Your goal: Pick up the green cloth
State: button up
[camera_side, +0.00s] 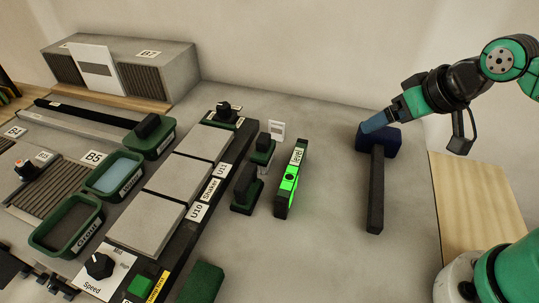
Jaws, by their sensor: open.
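A dark green, flat, box-like piece (201,284) lies at the bottom edge of the view, right of the tile station, and is partly cut off. It may be the folded green cloth; I cannot tell for sure. I cannot tell whether the fingers touch the mallet head.
The mallet (377,190) has a dark blue head and a dark handle. A green level (291,182) and dark green-and-black holders (246,188) stand left of it. Grey tiles (171,183), a water tray (116,175) and a grout tray (66,226) fill the left. Bare grey surface lies around the mallet.

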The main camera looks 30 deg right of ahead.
jog(key=w+a+m+g+y, duration=0.2)
jog(key=a+m+y, duration=0.15)
jog(key=a, duration=0.45)
jog(key=m+g+y, duration=0.7)
jog(key=g, duration=0.5)
send_over(198, 287)
jog(key=w+d, duration=0.2)
jog(key=d, duration=0.1)
notch_tip(198, 287, down, 5)
jog(key=shift+w+d+f, duration=0.1)
jog(key=shift+f, duration=0.85)
jog(key=shift+w+d+f, duration=0.1)
jog(key=shift+f, duration=0.85)
notch_tip(198, 287, down, 2)
jog(key=shift+f, duration=0.15)
jog(key=shift+x, duration=1.2)
jog(key=shift+s+a+f, duration=0.15)
jog(key=shift+a, duration=0.1)
jog(key=shift+c, duration=0.2)
